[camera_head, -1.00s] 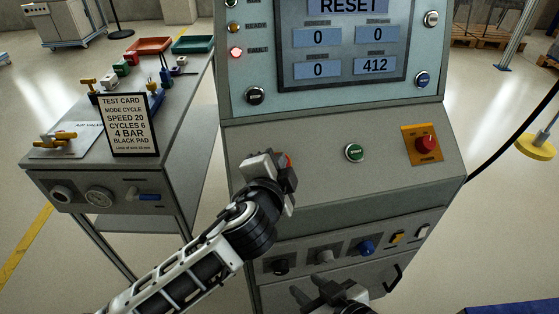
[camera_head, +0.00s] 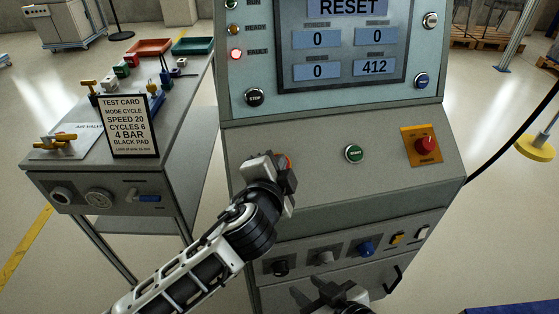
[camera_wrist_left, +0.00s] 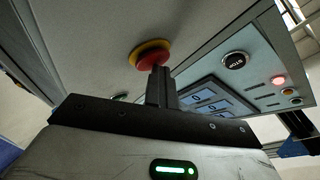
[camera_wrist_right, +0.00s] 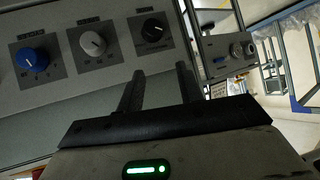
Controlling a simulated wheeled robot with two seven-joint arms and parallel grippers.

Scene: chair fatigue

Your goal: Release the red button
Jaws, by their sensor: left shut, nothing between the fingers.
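The red button (camera_wrist_left: 150,54) is a mushroom button on a yellow collar, seen in the left wrist view on the grey console panel. In the head view only a red sliver of it (camera_head: 288,161) shows behind my left gripper (camera_head: 284,172). My left gripper is shut and empty. In the left wrist view its fingertips (camera_wrist_left: 158,72) are at the button's lower edge and overlap it; I cannot tell whether they touch. My right gripper (camera_head: 318,293) is open and empty, low in front of the console's knob row. Its spread fingers show in the right wrist view (camera_wrist_right: 160,76).
A green START button (camera_head: 354,153) and a red switch on an orange plate (camera_head: 424,145) lie to the right. The screen (camera_head: 350,42) reads RESET and 412; the red FAULT lamp (camera_head: 235,54) is lit. A side table (camera_head: 186,110) with a test card stands left.

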